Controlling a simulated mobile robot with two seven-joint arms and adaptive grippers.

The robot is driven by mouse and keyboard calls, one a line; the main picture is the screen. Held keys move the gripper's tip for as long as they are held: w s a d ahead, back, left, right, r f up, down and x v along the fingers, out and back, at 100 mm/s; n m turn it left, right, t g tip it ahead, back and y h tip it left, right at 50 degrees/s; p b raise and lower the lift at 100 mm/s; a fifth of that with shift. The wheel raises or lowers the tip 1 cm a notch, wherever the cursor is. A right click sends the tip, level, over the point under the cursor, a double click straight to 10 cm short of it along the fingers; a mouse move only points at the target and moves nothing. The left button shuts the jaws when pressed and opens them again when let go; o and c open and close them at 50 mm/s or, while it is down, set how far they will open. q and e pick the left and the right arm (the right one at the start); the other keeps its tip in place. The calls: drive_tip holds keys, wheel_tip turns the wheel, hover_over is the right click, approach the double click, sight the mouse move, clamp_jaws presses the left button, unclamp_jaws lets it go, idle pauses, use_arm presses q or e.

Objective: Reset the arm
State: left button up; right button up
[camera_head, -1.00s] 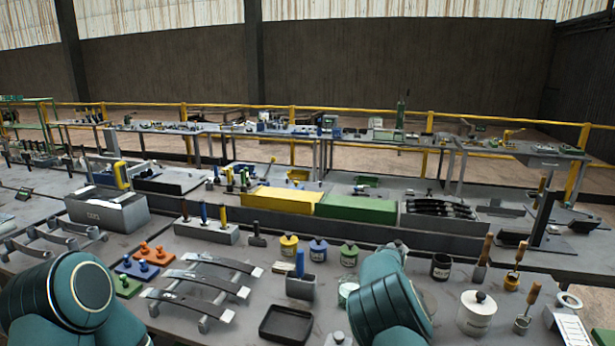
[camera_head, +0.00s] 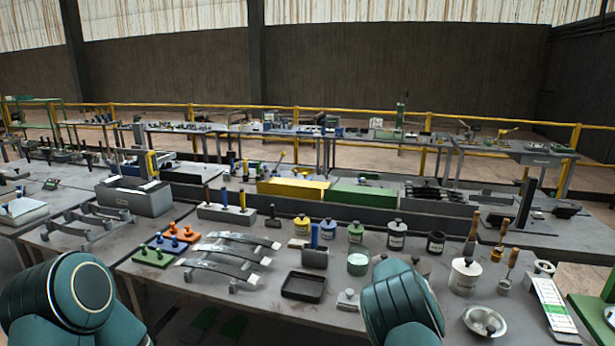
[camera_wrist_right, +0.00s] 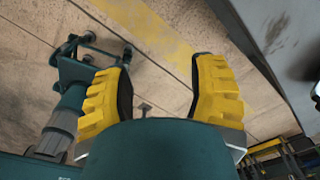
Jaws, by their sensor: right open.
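My right gripper (camera_wrist_right: 162,95) shows in the right wrist view with its two yellow ridged fingers wide apart and nothing between them. It hangs over the bare floor, and the grey table edge is at the upper right. In the head view my right arm (camera_head: 402,305) rises at the lower middle right, in front of the table's near edge, and its gripper is out of the picture. My left arm (camera_head: 65,300) is at the lower left, and its gripper is also out of view.
The table holds curved leaf springs on a rack (camera_head: 222,258), a black tray (camera_head: 303,286), a lidded white pot (camera_head: 465,276), a metal bowl (camera_head: 485,321) and a grey box (camera_head: 134,196). A green object (camera_head: 595,315) stands at the right edge.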

drive_tip(key=s+f+n+b, duration=0.4)
drive_tip(key=s+f+n, duration=0.8)
drive_tip(key=s+f, duration=0.45)
use_arm(q)
wheel_tip(320, 180, down, 8)
drive_tip(key=b, duration=0.2)
drive_tip(key=shift+w+d+b, duration=0.25)
drive_tip(key=shift+d+b, duration=0.15)
drive_tip(key=shift+d, duration=0.05)
use_arm(e)
drive_tip(key=s+a+r+n+t+y, duration=0.1)
drive_tip(key=s+a+n+y, duration=0.3)
drive_tip(key=s+a+n, duration=0.8)
drive_tip(key=s+n+t, duration=0.1)
drive_tip(key=n, duration=0.2)
drive_tip(key=shift+s, duration=0.15)
